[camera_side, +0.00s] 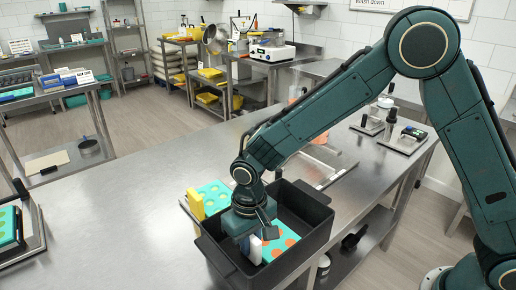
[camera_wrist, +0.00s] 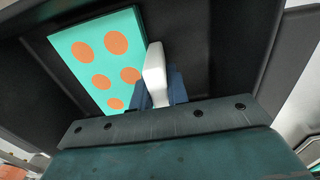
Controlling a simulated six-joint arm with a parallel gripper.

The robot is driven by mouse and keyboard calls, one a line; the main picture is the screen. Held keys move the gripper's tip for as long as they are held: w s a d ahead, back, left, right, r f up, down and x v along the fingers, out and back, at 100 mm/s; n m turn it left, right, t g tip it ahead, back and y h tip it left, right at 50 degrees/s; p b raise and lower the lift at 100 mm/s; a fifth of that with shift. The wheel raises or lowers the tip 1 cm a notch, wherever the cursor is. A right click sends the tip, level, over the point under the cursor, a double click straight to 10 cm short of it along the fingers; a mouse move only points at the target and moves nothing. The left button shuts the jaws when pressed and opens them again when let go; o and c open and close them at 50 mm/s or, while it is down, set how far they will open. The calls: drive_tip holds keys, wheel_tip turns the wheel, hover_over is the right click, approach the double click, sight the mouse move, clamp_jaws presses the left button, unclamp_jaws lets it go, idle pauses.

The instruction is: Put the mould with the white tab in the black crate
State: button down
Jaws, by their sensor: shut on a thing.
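The teal mould with orange round fillings (camera_side: 281,243) is inside the black crate (camera_side: 312,243). Its white tab (camera_side: 255,250) points up beside my gripper (camera_side: 247,240). My gripper reaches down into the crate and is shut on the white tab, which also shows between the blue fingers in the wrist view (camera_wrist: 155,75). In the wrist view the mould (camera_wrist: 84,66) lies ahead and left of the tab, surrounded by dark crate walls. Whether the mould touches the crate floor I cannot tell. My gripper hides part of the tab.
A second teal mould (camera_side: 213,194) with a yellow tab (camera_side: 196,204) lies outside the crate, just behind its left side. Stands with small tools (camera_side: 405,138) are at the table's far right.

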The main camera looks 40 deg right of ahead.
drive_tip(key=shift+f, duration=0.2)
drive_tip(key=c, duration=1.4)
unclamp_jaws()
drive_tip(key=shift+o, duration=0.2)
drive_tip(key=shift+r, duration=0.1)
wheel_tip(320, 180, up, 11)
drive_tip(key=shift+f, duration=0.15)
drive_tip(key=shift+r, duration=0.7)
